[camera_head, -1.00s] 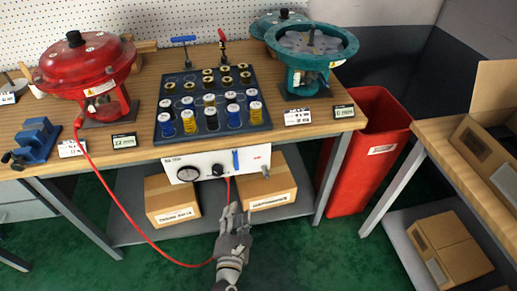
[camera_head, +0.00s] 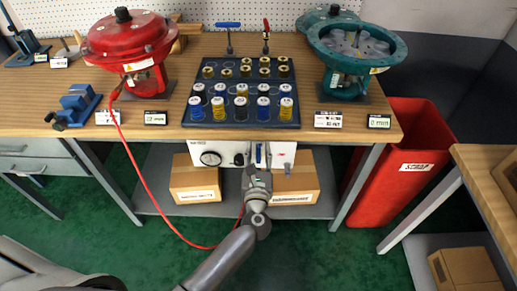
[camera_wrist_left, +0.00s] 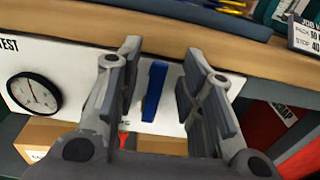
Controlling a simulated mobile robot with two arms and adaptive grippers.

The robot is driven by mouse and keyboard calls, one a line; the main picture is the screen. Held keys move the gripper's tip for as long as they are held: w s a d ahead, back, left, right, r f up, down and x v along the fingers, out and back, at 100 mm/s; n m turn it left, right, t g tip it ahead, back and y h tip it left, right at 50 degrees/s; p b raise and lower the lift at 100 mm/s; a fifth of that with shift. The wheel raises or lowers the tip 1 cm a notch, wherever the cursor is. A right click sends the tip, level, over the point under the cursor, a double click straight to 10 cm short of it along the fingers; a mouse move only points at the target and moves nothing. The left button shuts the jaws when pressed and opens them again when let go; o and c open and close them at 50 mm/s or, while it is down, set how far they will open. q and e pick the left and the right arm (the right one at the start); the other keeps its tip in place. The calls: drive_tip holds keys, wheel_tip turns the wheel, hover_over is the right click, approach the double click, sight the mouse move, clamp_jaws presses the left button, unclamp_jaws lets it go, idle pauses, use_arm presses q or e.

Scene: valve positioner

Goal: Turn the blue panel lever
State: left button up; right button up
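The blue lever (camera_head: 258,152) is on the white test panel (camera_head: 228,153) under the front edge of the bench, partly hidden by my gripper in the head view. In the left wrist view the lever (camera_wrist_left: 154,90) stands nearly upright, tilted slightly. My left gripper (camera_head: 257,166) is in front of the panel. The left wrist view shows my left gripper (camera_wrist_left: 163,60) open, with the lever between its two fingers and a visible gap on each side. I cannot tell how deep the fingers reach around it. My right gripper is not in view.
A round gauge (camera_head: 210,158) is left of the lever on the panel. A red hose (camera_head: 145,185) hangs from the red actuator (camera_head: 128,45) and loops below the panel. Cardboard boxes (camera_head: 195,180) stand on the shelf beneath. A red bin (camera_head: 400,165) is at the right.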

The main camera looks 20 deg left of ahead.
use_arm(q)
drive_tip(key=shift+w+a, duration=0.2)
drive_tip(key=shift+w, duration=0.4)
clamp_jaws()
